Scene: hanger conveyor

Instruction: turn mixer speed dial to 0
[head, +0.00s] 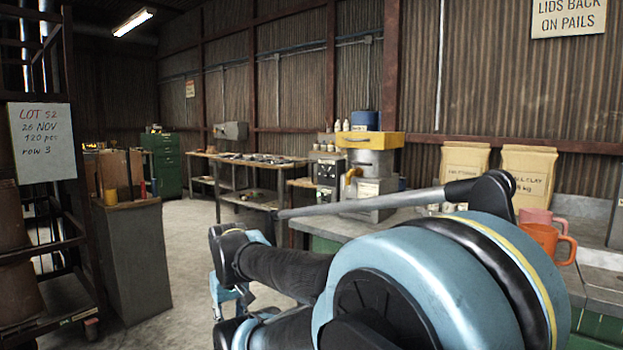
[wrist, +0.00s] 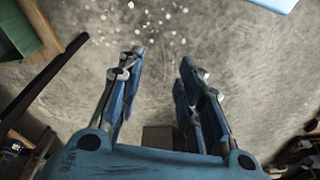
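A mixer-like machine (head: 370,165) with a yellow top and a grey metal body stands on the bench in the middle of the head view. A dark control box (head: 328,172) with small round features stands just left of it. I cannot tell which of these is the speed dial. My gripper (wrist: 162,62) is open and empty in the wrist view, its blue fingers apart above the concrete floor. In the head view my arm hides most of the gripper, low in the middle and well short of the machine.
A grey-topped bench (head: 405,220) runs along the right wall. It holds paper sacks (head: 527,178) and an orange mug (head: 545,240). A work table (head: 250,162) and a green cabinet (head: 165,165) stand farther back. A grey pedestal (head: 133,260) and a rack stand left. The floor (head: 190,235) between is clear.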

